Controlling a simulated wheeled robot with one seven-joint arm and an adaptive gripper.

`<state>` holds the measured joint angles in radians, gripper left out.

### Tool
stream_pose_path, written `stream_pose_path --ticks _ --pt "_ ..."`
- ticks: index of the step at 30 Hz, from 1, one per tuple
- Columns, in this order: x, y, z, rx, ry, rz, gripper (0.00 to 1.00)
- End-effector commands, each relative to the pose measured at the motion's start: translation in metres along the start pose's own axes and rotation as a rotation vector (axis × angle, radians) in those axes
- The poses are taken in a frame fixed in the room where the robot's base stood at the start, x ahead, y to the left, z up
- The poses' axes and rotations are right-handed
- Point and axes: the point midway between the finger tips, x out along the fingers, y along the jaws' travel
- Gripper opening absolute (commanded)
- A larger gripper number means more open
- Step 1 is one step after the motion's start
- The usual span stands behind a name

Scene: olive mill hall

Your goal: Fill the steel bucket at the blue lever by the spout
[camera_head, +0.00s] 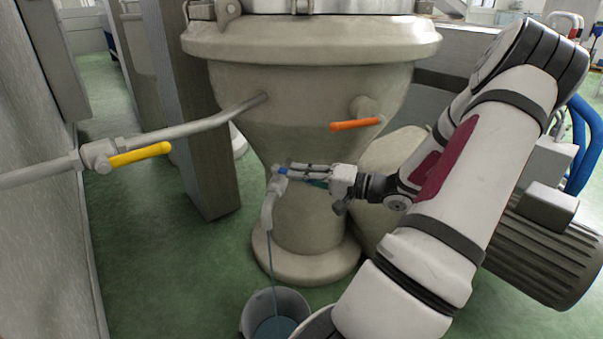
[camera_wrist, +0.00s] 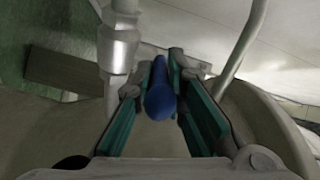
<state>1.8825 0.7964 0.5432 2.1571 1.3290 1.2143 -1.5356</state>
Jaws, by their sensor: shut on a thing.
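The blue lever (camera_head: 283,171) sits on the valve of a curved spout (camera_head: 268,208) at the front of the pale hopper. My gripper (camera_head: 290,174) reaches in from the right and is shut on the lever. In the wrist view the blue lever (camera_wrist: 160,97) lies between the two green-padded fingers (camera_wrist: 162,90). A thin bluish stream (camera_head: 272,265) falls from the spout into the steel bucket (camera_head: 247,314) on the floor. Bluish liquid (camera_head: 274,328) shows inside the bucket. The bucket's lower part is cut off by the frame edge, and my arm is close to its right side.
A yellow lever (camera_head: 140,155) is on the pipe at the left, and an orange lever (camera_head: 355,124) is on the hopper (camera_head: 310,90) above my gripper. A grey motor (camera_head: 545,250) stands at the right. Green floor (camera_head: 180,270) is clear left of the bucket.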

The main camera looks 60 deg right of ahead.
Motion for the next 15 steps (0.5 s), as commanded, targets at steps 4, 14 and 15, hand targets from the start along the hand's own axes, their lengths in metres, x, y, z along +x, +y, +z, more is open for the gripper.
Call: stream_pose_path --ticks 4,14,15 --pt "0.0 -0.0005 0.0002 -0.001 0.016 0.005 0.0" --pt "-0.0002 -0.0002 0.0 -0.001 0.015 0.005 0.32" --pt "-0.0002 -0.0002 0.0001 -0.001 0.015 0.005 0.32"
